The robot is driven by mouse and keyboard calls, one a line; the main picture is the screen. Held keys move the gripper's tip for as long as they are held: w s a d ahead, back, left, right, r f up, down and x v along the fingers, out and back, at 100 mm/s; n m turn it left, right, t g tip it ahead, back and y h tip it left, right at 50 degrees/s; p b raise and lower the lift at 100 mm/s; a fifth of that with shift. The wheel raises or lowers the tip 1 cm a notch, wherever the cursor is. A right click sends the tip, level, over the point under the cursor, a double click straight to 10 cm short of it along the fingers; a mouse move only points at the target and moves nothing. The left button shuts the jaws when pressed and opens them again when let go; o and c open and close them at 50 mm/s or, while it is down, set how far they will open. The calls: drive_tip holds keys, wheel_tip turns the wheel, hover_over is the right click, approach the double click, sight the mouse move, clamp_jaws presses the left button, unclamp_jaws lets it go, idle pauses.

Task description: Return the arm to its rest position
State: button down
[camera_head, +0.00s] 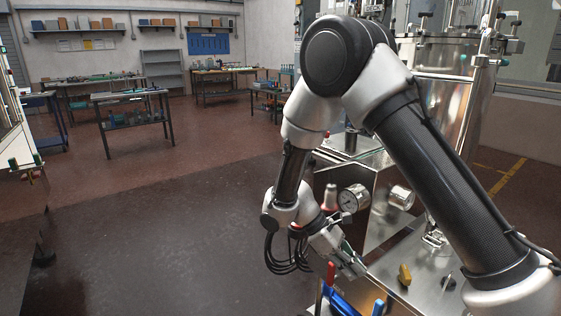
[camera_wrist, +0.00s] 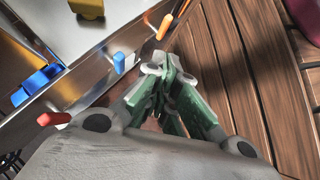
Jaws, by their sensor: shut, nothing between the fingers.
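My arm (camera_head: 437,172) reaches up from the lower right, bends at a large elbow joint and hangs down to the wrist. My gripper (camera_head: 353,262) is low beside the steel machine, just above its front edge and coloured handles. In the wrist view my gripper (camera_wrist: 170,70) has its green-padded fingers together, with nothing held between them. A red handle (camera_head: 331,274) and a blue handle (camera_head: 343,302) are just below the gripper in the head view.
The steel machine (camera_head: 440,90) has a pressure gauge (camera_head: 354,198) and a yellow knob (camera_head: 404,275). The wrist view shows a red knob (camera_wrist: 53,118), a blue knob (camera_wrist: 119,63) and brown slats (camera_wrist: 255,70). Open floor (camera_head: 190,220) lies left; workbenches (camera_head: 133,117) stand behind.

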drive_tip(key=s+d+r+m+t+y, duration=0.2)
drive_tip(key=d+r, duration=0.4)
drive_tip(key=r, duration=0.3)
drive_tip(key=s+d+r+m+t+y, duration=0.3)
drive_tip(key=s+d+r+m, duration=0.3)
drive_tip(key=r, duration=0.3)
drive_tip(key=s+d+r+m+t+y, duration=0.3)
drive_tip(key=s+d+r+m, duration=0.2)
drive_tip(key=r, duration=0.5)
drive_tip(key=shift+s+d+m+t, duration=0.3)
drive_tip(key=shift+d+t, duration=0.1)
drive_tip(key=shift+d, duration=0.05)
